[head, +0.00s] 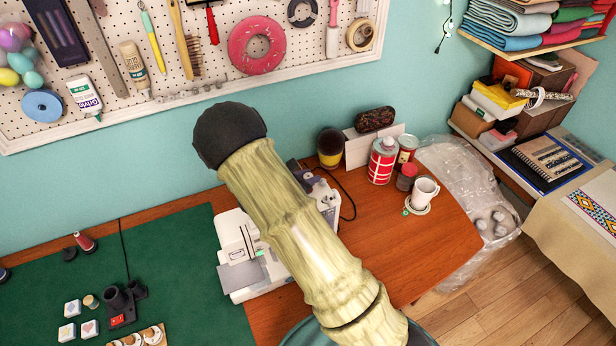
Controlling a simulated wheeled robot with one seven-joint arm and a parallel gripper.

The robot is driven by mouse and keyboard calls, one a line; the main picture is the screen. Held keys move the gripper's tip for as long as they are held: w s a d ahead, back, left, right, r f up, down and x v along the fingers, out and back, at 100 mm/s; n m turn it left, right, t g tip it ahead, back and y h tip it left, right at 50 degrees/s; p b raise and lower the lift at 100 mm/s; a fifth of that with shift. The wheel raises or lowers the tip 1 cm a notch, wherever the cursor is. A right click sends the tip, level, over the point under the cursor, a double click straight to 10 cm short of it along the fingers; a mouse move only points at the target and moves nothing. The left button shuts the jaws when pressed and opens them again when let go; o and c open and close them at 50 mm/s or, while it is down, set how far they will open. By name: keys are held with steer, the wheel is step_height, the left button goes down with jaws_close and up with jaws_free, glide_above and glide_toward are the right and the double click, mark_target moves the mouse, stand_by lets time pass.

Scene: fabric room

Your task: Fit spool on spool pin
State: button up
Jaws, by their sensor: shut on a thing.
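A white sewing machine (238,238) stands on the wooden table, at the right edge of the green mat. My pale, fabric-like arm crosses in front of it and hides its middle. Its right part (327,198) shows beyond my arm. I cannot make out a spool pin on it. A small wooden spool-like piece (91,301) is on the mat at the lower left, and I cannot tell if it is the task's spool. My gripper and anything in it are not visible.
The green cutting mat (180,270) holds small white blocks, a black-and-red device (122,305) and a red-topped item (85,242).

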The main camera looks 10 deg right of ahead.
steer(key=shift+f+b, duration=1)
steer(key=shift+f, duration=0.3)
stand_by(0.4)
steer(key=o, duration=1)
steer(key=shift+o, duration=0.2)
steer(key=shift+a, duration=0.15)
steer(key=b+v, duration=0.4)
steer(key=v, duration=1.3)
steer(key=shift+s, duration=0.25)
